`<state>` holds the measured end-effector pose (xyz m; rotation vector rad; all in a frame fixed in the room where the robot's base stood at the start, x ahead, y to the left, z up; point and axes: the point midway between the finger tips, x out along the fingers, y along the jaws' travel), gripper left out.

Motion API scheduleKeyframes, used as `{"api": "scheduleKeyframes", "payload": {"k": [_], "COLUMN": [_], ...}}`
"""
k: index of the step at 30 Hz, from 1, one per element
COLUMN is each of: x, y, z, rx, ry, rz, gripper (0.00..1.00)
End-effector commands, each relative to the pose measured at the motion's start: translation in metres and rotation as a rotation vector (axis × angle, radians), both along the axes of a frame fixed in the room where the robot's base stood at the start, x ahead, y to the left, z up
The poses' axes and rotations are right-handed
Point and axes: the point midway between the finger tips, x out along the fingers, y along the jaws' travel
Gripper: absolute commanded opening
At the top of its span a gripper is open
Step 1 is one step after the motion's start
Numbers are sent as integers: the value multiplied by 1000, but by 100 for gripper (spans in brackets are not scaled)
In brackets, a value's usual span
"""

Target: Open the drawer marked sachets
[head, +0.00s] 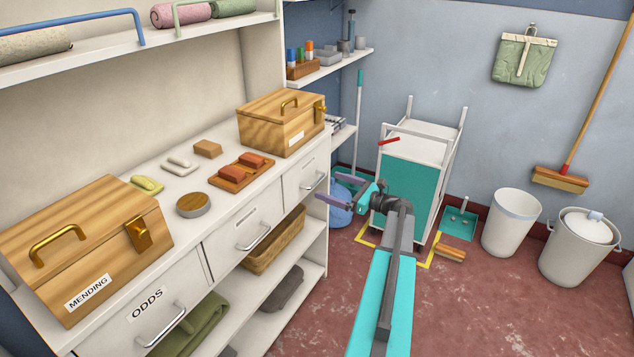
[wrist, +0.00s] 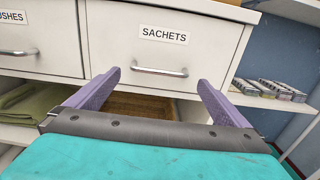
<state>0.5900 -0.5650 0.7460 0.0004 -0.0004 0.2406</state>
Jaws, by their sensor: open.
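The white drawer marked SACHETS (wrist: 200,58) is shut, flush with the cabinet front. Its silver bar handle (wrist: 160,72) runs level below the label. In the head view it is the far right drawer (head: 293,193) of the row, its label too small to read, with its handle (head: 314,183) showing. My gripper (head: 323,190) is in front of this drawer with its purple fingers apart and nothing between them. In the wrist view the gripper (wrist: 158,80) frames the handle between its fingertips; the handle looks a little ahead and untouched.
Left of it are a drawer ending in "USHES" (wrist: 35,40) and the ODDS drawer (head: 150,305), both shut. Open shelves below hold a basket (head: 275,245) and green cloth (head: 195,328). A white trolley (head: 425,150) stands behind my arm.

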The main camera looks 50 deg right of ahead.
Motion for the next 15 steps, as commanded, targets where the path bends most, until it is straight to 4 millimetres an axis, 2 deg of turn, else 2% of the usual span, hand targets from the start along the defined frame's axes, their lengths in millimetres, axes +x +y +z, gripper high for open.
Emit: {"api": "scheduleKeyframes", "payload": {"k": [9,15], "x": [45,61], "y": [11,15], "z": [0,0], "rx": [0,0], "ry": [1,0], "rz": [3,2], "gripper": [100,100]}}
